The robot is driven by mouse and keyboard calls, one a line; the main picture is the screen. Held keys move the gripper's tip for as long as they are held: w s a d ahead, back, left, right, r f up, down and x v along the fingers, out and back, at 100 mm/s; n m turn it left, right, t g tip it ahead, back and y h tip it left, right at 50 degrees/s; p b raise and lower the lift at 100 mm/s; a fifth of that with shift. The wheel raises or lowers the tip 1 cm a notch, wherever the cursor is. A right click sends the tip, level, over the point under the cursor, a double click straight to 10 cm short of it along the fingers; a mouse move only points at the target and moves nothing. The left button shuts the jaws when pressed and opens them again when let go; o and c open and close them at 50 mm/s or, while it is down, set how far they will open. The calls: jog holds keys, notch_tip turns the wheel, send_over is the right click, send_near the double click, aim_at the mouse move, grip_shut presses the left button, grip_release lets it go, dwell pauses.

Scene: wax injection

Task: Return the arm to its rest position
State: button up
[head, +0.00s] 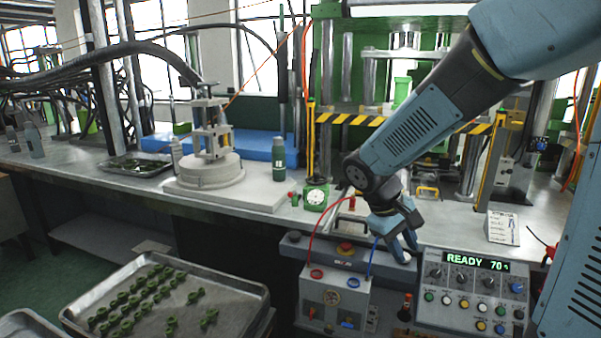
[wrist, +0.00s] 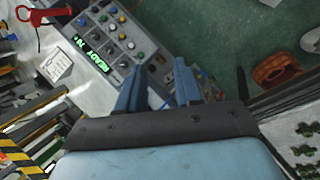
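My blue-grey arm (head: 425,125) reaches in from the upper right and bends down at the wrist. My gripper (head: 404,252) points down in front of the bench, between the red-and-blue-hosed box and the control panel. In the wrist view my gripper (wrist: 158,68) shows two blue fingers spread apart with nothing held between them. The panel and floor are seen beyond the fingers.
The control panel (head: 473,290) reads "READY 70". The hosed box (head: 333,298) with a red button is left of it. A metal tray (head: 235,290) of green parts lies at lower left. A yellow-black striped press frame (head: 345,118) stands behind.

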jog(key=s+d+r+m+t+y, duration=0.1)
jog(key=s+r+m+t+y, duration=0.4)
jog(key=s+r, duration=0.6)
jog(key=shift+s+d+r+m, duration=0.15)
jog(key=shift+s+r+m, duration=0.15)
jog(key=shift+s, duration=0.75)
